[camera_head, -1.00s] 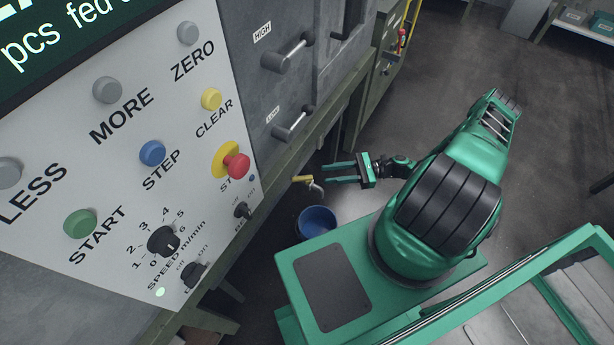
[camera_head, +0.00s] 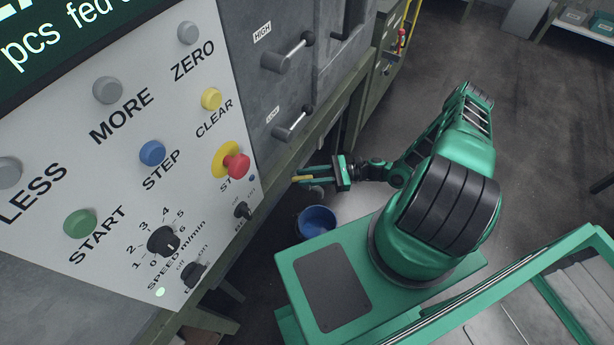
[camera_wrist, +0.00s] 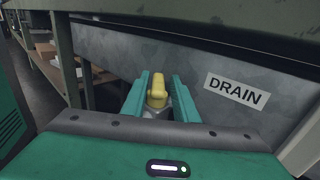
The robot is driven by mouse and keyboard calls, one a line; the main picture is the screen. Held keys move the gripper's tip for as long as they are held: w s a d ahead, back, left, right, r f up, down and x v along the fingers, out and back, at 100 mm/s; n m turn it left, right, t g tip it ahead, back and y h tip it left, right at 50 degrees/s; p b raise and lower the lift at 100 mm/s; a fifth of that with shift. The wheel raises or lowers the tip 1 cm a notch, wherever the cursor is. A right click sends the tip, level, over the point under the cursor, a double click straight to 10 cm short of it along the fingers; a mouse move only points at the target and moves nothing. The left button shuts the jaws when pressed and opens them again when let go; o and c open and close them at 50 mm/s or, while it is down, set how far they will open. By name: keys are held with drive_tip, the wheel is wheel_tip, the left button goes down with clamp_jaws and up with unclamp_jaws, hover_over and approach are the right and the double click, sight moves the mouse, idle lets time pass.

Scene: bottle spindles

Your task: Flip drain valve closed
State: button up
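The drain valve's yellow handle (camera_wrist: 157,92) shows in the wrist view between the two green fingers of my gripper (camera_wrist: 158,97). The fingers are apart, with the handle between them; I cannot tell if either touches it. A grey valve body shows just below the handle. A white DRAIN label (camera_wrist: 237,90) is on the grey panel to the right. In the head view my gripper (camera_head: 318,176) is at the valve under the machine's edge, and the yellow handle (camera_head: 302,178) shows beside a finger.
A blue bucket (camera_head: 318,222) stands on the floor below the valve. The control panel (camera_head: 120,160) with its buttons and the machine's green frame edge (camera_head: 330,120) are close to the left. Shelves with boxes (camera_wrist: 75,68) show at left in the wrist view.

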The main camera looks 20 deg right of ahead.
drive_tip(key=c, duration=0.5)
drive_tip(key=shift+w+d, duration=0.1)
clamp_jaws()
drive_tip(key=shift+w+n+g, duration=0.1)
drive_tip(key=shift+n+g, duration=0.3)
drive_tip(key=shift+g, duration=0.1)
drive_tip(key=n+g, duration=0.2)
drive_tip(key=g, duration=0.1)
drive_tip(key=n+g, duration=0.2)
drive_tip(key=g, duration=0.1)
drive_tip(key=shift+g, duration=0.3)
drive_tip(key=shift+n+g, duration=1.2)
drive_tip(key=shift+g, duration=0.4)
drive_tip(key=shift+r+g+h, duration=0.1)
drive_tip(key=shift+g+h, duration=0.2)
drive_tip(key=o, duration=0.9)
unclamp_jaws()
drive_tip(key=shift+c, duration=0.2)
